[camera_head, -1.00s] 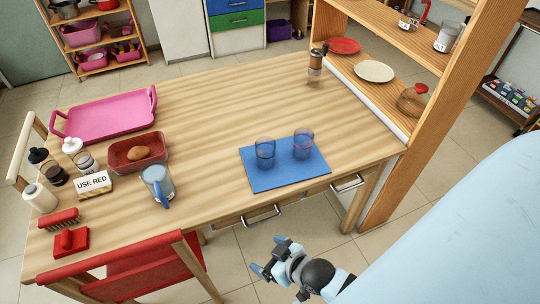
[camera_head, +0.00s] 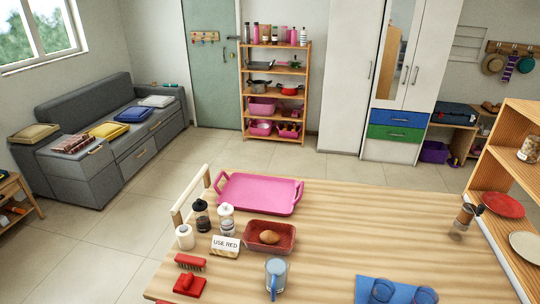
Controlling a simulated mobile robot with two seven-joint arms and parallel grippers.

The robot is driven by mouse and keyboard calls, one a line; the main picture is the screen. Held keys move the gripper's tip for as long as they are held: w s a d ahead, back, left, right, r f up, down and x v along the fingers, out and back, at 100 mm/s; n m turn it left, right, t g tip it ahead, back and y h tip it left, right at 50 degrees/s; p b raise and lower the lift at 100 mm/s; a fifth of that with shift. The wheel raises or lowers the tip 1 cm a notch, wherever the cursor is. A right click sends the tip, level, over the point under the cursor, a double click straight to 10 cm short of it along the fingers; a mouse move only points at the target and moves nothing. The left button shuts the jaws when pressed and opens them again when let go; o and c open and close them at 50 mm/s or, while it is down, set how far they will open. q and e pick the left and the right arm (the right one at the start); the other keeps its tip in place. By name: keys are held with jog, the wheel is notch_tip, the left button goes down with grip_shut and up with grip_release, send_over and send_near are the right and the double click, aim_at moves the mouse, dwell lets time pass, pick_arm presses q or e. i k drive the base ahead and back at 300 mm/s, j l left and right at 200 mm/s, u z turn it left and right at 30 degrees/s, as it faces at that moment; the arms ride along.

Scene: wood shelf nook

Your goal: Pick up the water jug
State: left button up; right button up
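The water jug (camera_head: 276,268), clear with a blue handle facing the front, stands upright on the wooden table (camera_head: 330,220) near the bottom middle of the head view. Whether it holds water I cannot tell clearly. A red tray with a brown bread-like item (camera_head: 270,237) in it is just behind the jug. Neither of my grippers is in view, so nothing is seen touching the jug.
A blue mat (camera_head: 364,290) with two glasses lies right of the jug. The "USE RED" sign (camera_head: 225,246), bottles, red brush (camera_head: 190,262) and pink tray (camera_head: 258,192) are to the left and behind. A wooden shelf (camera_head: 478,194) stands at right.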

aim_at(278, 267)
jog(key=l+u, duration=0.85)
jog(key=k+l+u, duration=0.1)
jog(key=l+u, duration=0.3)
